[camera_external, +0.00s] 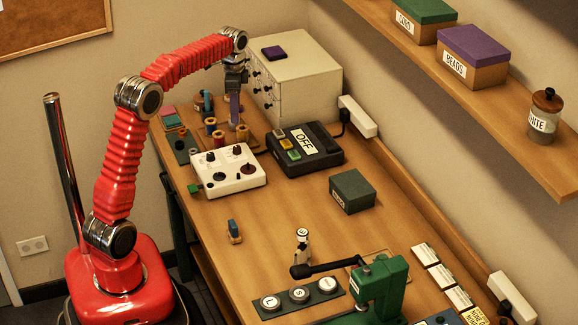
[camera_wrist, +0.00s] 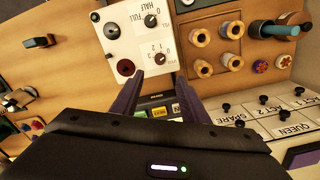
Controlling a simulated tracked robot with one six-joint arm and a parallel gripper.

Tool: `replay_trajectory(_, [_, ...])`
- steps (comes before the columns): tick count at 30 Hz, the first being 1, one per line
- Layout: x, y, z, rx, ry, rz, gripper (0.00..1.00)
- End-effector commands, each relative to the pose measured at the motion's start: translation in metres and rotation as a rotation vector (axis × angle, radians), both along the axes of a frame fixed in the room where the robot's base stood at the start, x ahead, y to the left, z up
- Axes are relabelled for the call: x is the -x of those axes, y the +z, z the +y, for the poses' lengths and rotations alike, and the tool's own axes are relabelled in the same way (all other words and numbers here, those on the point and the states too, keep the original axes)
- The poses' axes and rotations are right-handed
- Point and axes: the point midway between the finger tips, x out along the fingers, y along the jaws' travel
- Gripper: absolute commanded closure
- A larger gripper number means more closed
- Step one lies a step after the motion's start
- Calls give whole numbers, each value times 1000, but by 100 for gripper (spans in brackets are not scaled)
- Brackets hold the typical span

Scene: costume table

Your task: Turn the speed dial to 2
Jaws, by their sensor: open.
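A white control box (camera_external: 228,168) stands on the table and also shows at the top of the wrist view (camera_wrist: 121,43). On it, a small black dial (camera_wrist: 160,58) sits beside the printed numbers 0, 1, 2 and 3. Where its pointer aims is too small to tell. A second black dial (camera_wrist: 151,21) is marked 0, HALF and FULL. My gripper (camera_wrist: 158,77) is open and empty, its purple fingers apart. In the wrist view the numbered dial appears just beyond the gap between the fingertips. In the external view my gripper (camera_external: 236,120) hangs behind the box, fingers down.
A dark box (camera_external: 304,149) labelled OFF with coloured buttons stands right of the white box. Thread spools (camera_wrist: 201,35) sit in a wooden tray behind. A cream drawer cabinet (camera_external: 297,75) stands close to my wrist. The table's middle has free room around a green box (camera_external: 352,191).

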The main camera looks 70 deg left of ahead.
Motion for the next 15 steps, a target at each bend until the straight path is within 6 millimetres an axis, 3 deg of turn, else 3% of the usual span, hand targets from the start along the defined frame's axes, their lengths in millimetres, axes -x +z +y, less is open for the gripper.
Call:
replay_trajectory(5, [0,-14,0,1,1,2,59])
replay_trajectory(15, [1,-65,0,2,1,2,59])
